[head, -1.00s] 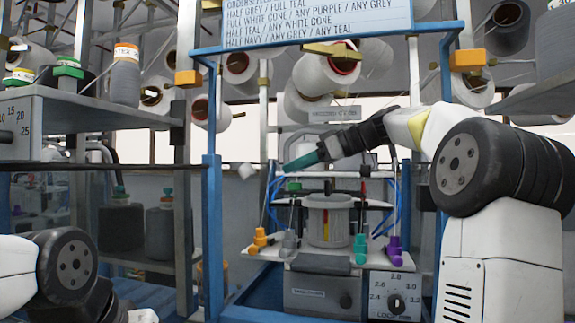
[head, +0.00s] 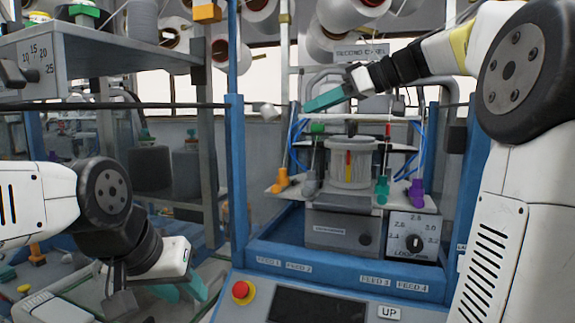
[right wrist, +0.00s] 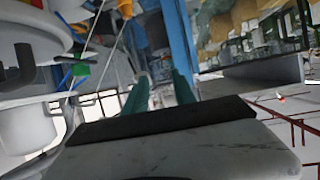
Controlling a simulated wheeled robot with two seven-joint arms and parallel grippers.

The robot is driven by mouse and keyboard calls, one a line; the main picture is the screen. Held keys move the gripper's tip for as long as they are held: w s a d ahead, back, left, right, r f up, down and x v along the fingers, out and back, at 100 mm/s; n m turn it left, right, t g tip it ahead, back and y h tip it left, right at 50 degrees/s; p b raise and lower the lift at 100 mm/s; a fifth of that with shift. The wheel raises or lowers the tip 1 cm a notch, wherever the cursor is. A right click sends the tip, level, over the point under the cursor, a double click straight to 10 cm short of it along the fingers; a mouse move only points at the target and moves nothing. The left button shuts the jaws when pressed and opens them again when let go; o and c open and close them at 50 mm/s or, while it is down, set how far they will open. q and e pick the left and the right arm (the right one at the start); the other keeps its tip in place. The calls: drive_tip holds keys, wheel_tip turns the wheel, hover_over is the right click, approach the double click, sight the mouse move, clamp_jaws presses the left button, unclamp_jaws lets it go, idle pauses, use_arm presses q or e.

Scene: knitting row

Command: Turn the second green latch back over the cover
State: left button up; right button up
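The knitting unit has a grey ribbed cylinder (head: 350,170) with a red and yellow stripe, which may be the cover. A small green piece (head: 317,128) is above and left of it; I cannot tell whether it is a latch. A teal-green lever (head: 382,190) stands at the cylinder's right front. My right gripper (head: 310,105) has teal fingers above the unit, up and left of the cylinder, apart from these parts. In the right wrist view its fingers (right wrist: 160,85) stand apart with nothing between them. My left gripper (head: 190,290) is low at the left, open and empty.
Orange (head: 282,180) and purple (head: 416,190) levers flank the cylinder. A blue post (head: 237,180) stands to its left. In front are a dial box (head: 413,238), a red button (head: 241,291) and a dark screen (head: 315,305). Yarn cones hang above.

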drive_tip(key=s+a+f+m+g+h, duration=0.1)
drive_tip(key=s+a+f+m+h, duration=0.25)
drive_tip(key=s+f, duration=0.45)
drive_tip(key=s+d+f+m+h, duration=0.3)
drive_tip(key=s+f, duration=0.4)
drive_tip(key=f, duration=0.4)
drive_tip(key=s+d+f+m+h, duration=0.3)
drive_tip(key=s+f+m, duration=0.2)
drive_tip(key=f, duration=0.6)
drive_tip(key=shift+s+d, duration=0.15)
drive_tip(key=shift+s, duration=0.95)
